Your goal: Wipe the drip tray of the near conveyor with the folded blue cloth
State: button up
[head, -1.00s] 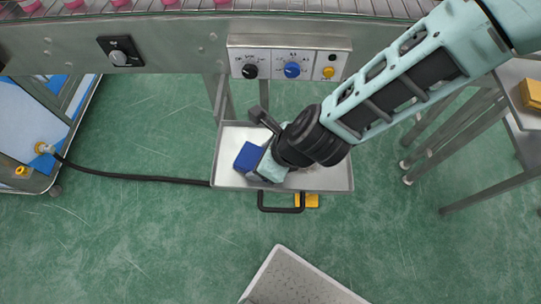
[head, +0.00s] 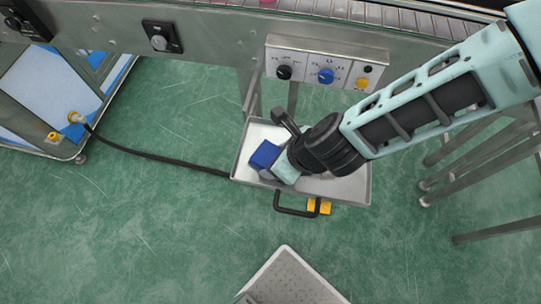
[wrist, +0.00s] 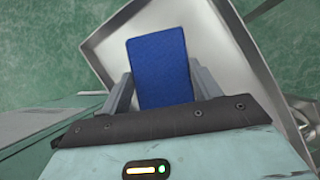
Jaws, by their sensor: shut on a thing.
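The folded blue cloth (head: 265,154) is a small dark blue pad over the left part of the drip tray. The drip tray (head: 345,188) is a shallow pale metal tray with a black front handle, below the near conveyor (head: 215,42). My gripper (head: 279,164) reaches in from the upper right and is shut on the cloth. In the wrist view the cloth (wrist: 160,68) stands out between the two grey fingers (wrist: 160,92), with the tray (wrist: 215,40) behind it. I cannot tell whether the cloth touches the tray floor.
A control panel (head: 325,69) with knobs sits on the conveyor side above the tray. A black hose (head: 160,160) runs from the tray's left side to a cart (head: 50,95). A grey bin or platform (head: 290,280) lies in front. Open green floor surrounds these.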

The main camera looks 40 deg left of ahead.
aim_at(335, 174)
jog(key=shift+w+d+f+b, duration=0.15)
jog(key=shift+w+d, duration=0.55)
jog(key=shift+d, duration=0.5)
jog(key=shift+w+d+r+b, duration=0.1)
jog(key=shift+w+d, duration=0.65)
jog(key=shift+d, duration=0.4)
jog(key=shift+w+d+f+b, duration=0.15)
jog(key=shift+w+d, duration=0.55)
jog(key=shift+d, duration=0.5)
jog(key=shift+w+d+r, duration=0.1)
jog(key=shift+w+d, duration=0.4)
jog(key=shift+d, duration=0.3)
jog(key=shift+w+d+r, duration=0.1)
jog(key=shift+w+d, duration=0.35)
jog(key=shift+d, duration=0.3)
jog(key=shift+w+d, duration=0.1)
jog(key=shift+w+d+f+p, duration=0.15)
jog(key=shift+w+d, duration=0.25)
jog(key=shift+d, duration=0.3)
jog(key=shift+w+d+r+p, duration=0.15)
jog(key=shift+w+d, duration=0.25)
jog(key=shift+d, duration=0.25)
